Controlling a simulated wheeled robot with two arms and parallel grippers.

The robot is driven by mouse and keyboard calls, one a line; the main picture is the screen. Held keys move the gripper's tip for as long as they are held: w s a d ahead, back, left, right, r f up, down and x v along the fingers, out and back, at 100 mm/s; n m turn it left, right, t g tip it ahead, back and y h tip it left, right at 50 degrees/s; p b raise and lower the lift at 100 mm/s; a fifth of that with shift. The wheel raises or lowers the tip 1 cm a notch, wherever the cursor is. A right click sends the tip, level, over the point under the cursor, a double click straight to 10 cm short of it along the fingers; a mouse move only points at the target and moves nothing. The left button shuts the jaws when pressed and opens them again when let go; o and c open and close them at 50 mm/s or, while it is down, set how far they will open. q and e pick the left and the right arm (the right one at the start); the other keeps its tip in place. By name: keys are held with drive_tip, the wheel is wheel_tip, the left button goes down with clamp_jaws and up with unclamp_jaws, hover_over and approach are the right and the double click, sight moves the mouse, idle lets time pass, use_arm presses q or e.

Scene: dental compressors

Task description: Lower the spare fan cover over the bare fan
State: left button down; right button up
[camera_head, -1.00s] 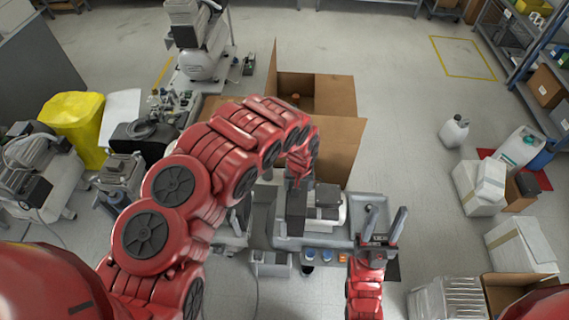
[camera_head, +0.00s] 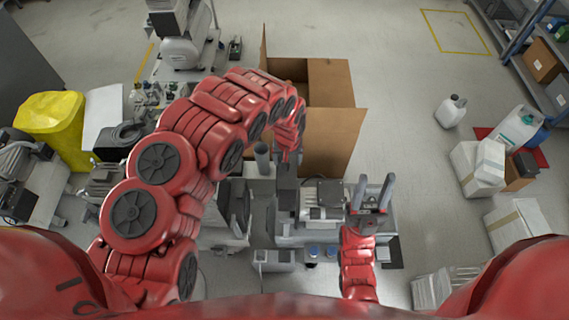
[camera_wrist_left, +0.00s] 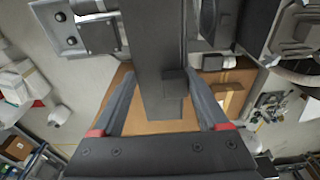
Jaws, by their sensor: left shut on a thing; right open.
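My left gripper (camera_head: 287,152) reaches in from the left and points down over the workbench area. It is shut on a dark grey boxy part (camera_head: 286,186), probably the spare fan cover. In the left wrist view the part (camera_wrist_left: 155,62) hangs between the two fingers (camera_wrist_left: 160,78). My right gripper (camera_head: 373,190) is open and empty, fingers pointing up the picture, right of the held part.
A grey compressor unit (camera_head: 322,198) stands right of the held part, and another dark machine (camera_head: 236,208) left of it. An open cardboard box (camera_head: 335,135) stands behind.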

use_arm(q)
drive_tip(key=shift+w+f+b, duration=0.15)
drive_tip(key=shift+f+b, duration=0.4)
drive_tip(key=shift+f, duration=0.4)
drive_tip(key=shift+f+b, duration=0.4)
drive_tip(key=shift+f, duration=0.15)
wheel_tip(320, 180, down, 22)
drive_tip(key=b, duration=1.4)
drive_tip(key=shift+f+b, duration=0.15)
drive_tip(key=shift+b, duration=0.15)
drive_tip(key=shift+f, duration=0.25)
idle(0.4)
unclamp_jaws()
drive_tip(key=shift+s, duration=0.2)
